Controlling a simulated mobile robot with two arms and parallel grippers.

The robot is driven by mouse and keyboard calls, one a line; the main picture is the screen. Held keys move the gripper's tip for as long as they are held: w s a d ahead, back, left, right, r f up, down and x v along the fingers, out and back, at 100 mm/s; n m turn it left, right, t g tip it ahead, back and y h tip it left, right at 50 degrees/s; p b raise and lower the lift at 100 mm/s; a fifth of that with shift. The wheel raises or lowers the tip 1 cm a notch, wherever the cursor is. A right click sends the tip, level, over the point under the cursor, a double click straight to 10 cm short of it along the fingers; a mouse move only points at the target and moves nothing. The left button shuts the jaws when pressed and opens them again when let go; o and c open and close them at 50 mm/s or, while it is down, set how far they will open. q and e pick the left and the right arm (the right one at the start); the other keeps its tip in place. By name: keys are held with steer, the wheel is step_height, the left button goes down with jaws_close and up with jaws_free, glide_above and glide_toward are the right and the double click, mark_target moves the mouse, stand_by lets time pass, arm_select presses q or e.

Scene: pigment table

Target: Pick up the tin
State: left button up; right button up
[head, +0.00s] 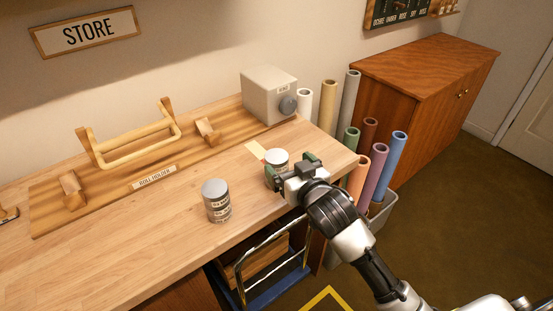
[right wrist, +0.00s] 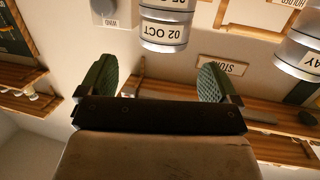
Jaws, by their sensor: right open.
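Two grey metal tins with pale printed bands stand upright on the wooden table. One tin (head: 277,156) is near the table's right end; the other tin (head: 217,203) stands to its left and closer to the front edge. My right gripper (head: 290,166) is open and empty, just in front of the right-hand tin, and partly hides its lower part. In the right wrist view, which looks upside down, a tin marked "02 OCT" (right wrist: 165,28) sits beyond the gap between the open fingers (right wrist: 157,80). The other tin (right wrist: 299,50) is cut off at the right edge. My left gripper is not seen.
A wooden roll holder (head: 110,186) lies along the back of the table (head: 120,262). A grey box with a knob (head: 266,92) stands at the back right. Coloured rolls (head: 376,165) stand in a bin beyond the right end. A metal rail (head: 272,244) shows below the front edge.

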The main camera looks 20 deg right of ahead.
mark_target(280, 161)
steer(key=shift+f+p+x, duration=0.2)
steer(key=shift+p+x, duration=0.05)
steer(key=shift+x, duration=1.4)
steer(key=shift+f+p+x, duration=0.25)
steer(key=shift+x, duration=1.35)
steer(key=shift+s+a, duration=0.1)
steer(key=shift+a, duration=0.05)
steer(key=shift+c, duration=0.3)
steer(key=c, duration=1)
steer(key=shift+o, duration=0.2)
steer(key=shift+r, duration=0.1)
